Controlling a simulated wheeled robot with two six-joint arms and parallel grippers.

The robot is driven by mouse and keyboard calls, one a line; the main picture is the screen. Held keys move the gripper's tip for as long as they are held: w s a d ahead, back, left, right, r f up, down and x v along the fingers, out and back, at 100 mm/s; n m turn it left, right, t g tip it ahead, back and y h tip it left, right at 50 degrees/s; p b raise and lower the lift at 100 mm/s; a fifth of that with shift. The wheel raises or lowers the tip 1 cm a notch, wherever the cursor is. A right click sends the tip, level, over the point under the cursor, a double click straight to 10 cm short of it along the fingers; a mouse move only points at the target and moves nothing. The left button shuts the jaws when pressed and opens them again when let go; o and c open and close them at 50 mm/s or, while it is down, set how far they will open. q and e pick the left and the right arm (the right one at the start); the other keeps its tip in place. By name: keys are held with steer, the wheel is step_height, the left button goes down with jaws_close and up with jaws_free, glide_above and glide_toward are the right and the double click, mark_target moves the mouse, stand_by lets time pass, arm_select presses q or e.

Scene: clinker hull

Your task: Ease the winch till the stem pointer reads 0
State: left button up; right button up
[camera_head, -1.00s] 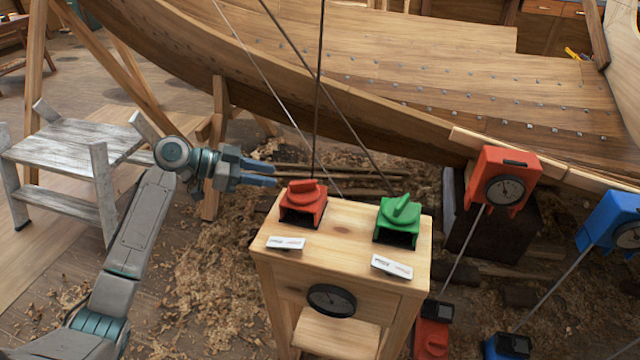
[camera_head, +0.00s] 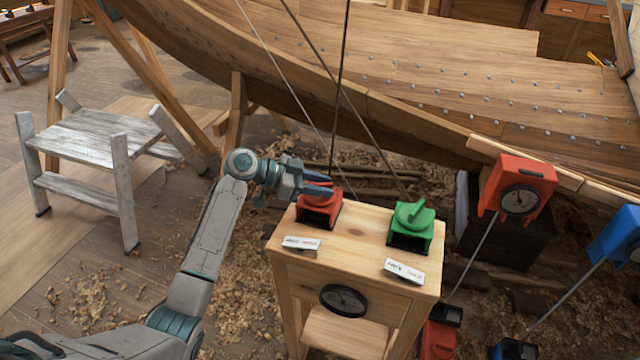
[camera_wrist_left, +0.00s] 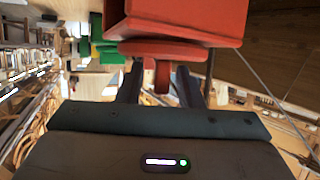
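A red winch (camera_head: 318,210) sits on the left of a wooden stand, with a green winch (camera_head: 410,224) to its right. My left gripper (camera_head: 322,187) is at the red winch's top handle. In the left wrist view, which shows the winch upside down, the two fingers (camera_wrist_left: 160,84) stand either side of the red handle (camera_wrist_left: 163,76) with gaps beside it, so it is open. A round black dial (camera_head: 344,300) is on the stand's front. Another dial (camera_head: 518,200) is on a red box. Their readings are too small to tell. My right gripper is out of view.
Labels (camera_head: 301,243) lie before the winches on the wooden stand (camera_head: 352,236). Ropes rise past the winches to the planked hull (camera_head: 400,95). A grey step stool (camera_head: 95,140) stands left. A blue box (camera_head: 612,232) is at the right edge. Shavings cover the floor.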

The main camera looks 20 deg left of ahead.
arm_select(q)
jaws_close()
steer(key=shift+t, duration=0.3)
